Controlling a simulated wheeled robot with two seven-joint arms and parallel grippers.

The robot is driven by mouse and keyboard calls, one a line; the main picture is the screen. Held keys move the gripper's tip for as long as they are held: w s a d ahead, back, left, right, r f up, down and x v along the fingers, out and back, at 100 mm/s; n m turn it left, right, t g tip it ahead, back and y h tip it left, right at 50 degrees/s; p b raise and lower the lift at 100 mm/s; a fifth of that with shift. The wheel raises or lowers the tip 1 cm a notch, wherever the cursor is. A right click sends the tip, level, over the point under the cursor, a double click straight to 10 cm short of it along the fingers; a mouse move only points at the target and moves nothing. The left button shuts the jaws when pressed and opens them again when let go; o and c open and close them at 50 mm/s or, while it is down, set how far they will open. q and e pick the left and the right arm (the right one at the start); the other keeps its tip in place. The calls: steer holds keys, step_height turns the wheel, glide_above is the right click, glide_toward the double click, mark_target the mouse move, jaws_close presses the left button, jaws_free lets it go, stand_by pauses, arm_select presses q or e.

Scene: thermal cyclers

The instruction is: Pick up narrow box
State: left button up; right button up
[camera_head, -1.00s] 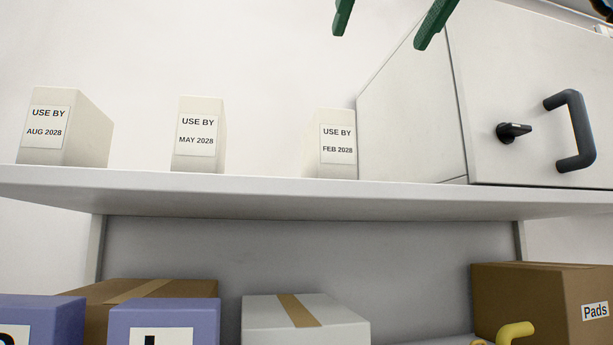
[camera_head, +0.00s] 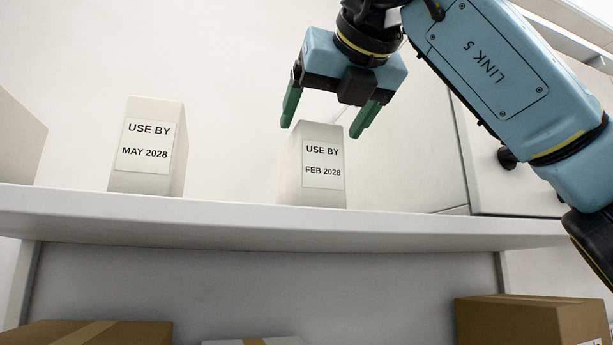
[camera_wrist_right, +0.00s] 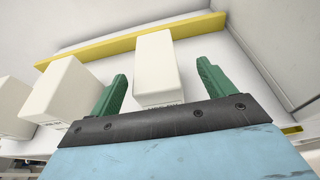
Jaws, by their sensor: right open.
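A narrow white box labelled "USE BY FEB 2028" (camera_head: 322,165) stands upright on the white shelf (camera_head: 230,220). Another narrow box labelled "MAY 2028" (camera_head: 147,150) stands to its left. A third box (camera_head: 18,140) is cut off at the left edge, its label out of view. My right gripper (camera_head: 327,127) is open above the FEB 2028 box, its green fingers on either side of the box's top. In the right wrist view the box (camera_wrist_right: 156,70) lies between the two spread fingers (camera_wrist_right: 162,85), with a gap on each side. My left gripper is not seen.
A white cabinet (camera_head: 410,160) stands just right of the FEB 2028 box, partly behind my right arm. A yellow strip (camera_wrist_right: 120,42) runs along the shelf's back. Cardboard boxes (camera_head: 530,320) sit below the shelf. Shelf room is clear between the FEB and MAY boxes.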

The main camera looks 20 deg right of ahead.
steer(key=shift+w+a, duration=0.15)
steer(key=shift+w, duration=0.25)
steer(key=x, duration=0.1)
steer(key=p+x, duration=0.1)
steer(key=x, duration=0.2)
steer(key=shift+w+a+p, duration=0.25)
steer(key=shift+p, duration=0.1)
steer(key=shift+s+d, duration=0.1)
steer(key=shift+s, duration=0.05)
steer(key=shift+r, duration=0.1)
steer(key=shift+c, duration=1.2)
steer(key=c, duration=1.2)
steer(key=shift+c, duration=0.6)
steer(key=shift+r, duration=0.1)
